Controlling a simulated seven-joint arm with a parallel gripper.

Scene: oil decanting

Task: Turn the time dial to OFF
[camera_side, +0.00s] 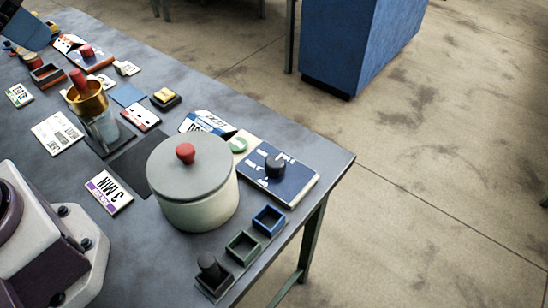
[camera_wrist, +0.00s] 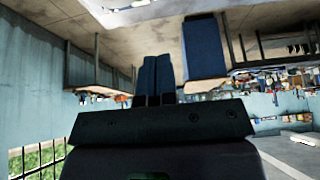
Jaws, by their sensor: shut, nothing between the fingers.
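The dial is a black round knob (camera_side: 275,167) with a pale pointer mark. It sits on a dark blue panel (camera_side: 296,182) with white markings, near the right end of the table in the side view. The markings are too small to read, so I cannot tell the dial's setting. In the wrist view my gripper (camera_wrist: 158,78) has its two dark fingers together, with nothing between them. It is away from the dial, which the wrist view does not show. The side view does not clearly show my fingertips.
A pale pot (camera_side: 200,207) with a grey, red-knobbed lid stands left of the panel. Small open boxes (camera_side: 268,220) stand in front. A gold funnel (camera_side: 86,101) sits over a clear vessel. Labels and blocks crowd the far left. The table edge (camera_side: 340,172) is right of the panel.

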